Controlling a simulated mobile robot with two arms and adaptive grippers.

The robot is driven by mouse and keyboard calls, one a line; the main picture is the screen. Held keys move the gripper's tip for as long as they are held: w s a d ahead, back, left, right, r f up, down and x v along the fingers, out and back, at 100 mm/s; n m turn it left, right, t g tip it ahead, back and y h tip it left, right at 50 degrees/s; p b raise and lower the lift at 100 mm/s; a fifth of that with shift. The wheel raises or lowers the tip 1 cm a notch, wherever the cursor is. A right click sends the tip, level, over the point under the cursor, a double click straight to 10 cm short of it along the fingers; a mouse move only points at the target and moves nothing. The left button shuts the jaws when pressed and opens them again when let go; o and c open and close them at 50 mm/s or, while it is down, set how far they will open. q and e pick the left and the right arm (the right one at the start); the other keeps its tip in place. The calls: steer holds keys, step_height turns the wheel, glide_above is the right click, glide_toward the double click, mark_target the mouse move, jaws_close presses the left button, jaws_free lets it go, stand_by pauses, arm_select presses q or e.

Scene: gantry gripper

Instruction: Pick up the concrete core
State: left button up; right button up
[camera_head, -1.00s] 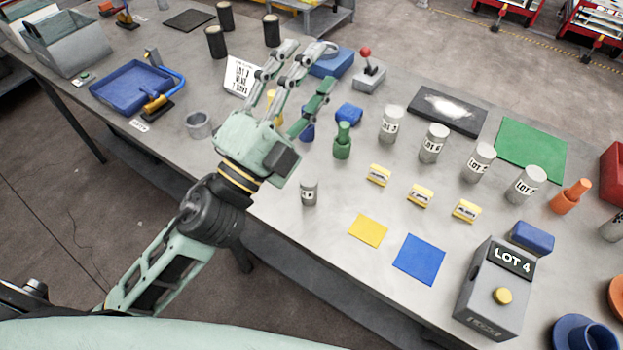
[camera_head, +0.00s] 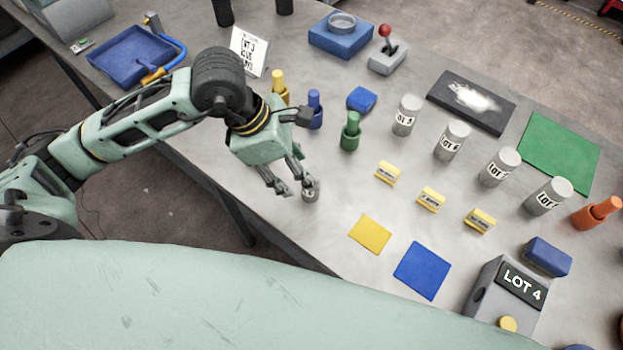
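Several larger labelled grey cores stand in a slanting row: the nearest to the left (camera_head: 406,116), then others (camera_head: 452,141), (camera_head: 499,167) and (camera_head: 548,196). My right gripper is not in view.
Yellow (camera_head: 279,88), blue (camera_head: 315,110) and green (camera_head: 350,132) bottle-like pieces stand just behind the gripper. A yellow square (camera_head: 370,234) and a blue square (camera_head: 422,270) lie to its right. A grey LOT 4 box (camera_head: 505,293) stands at lower right.

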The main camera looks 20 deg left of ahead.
mark_target(308, 197)
arm_select(q)
steer(key=p+x, duration=0.3)
steer(key=x, duration=0.3)
steer(key=shift+d+f, duration=0.2)
steer(key=shift+f, duration=0.25)
jaws_close()
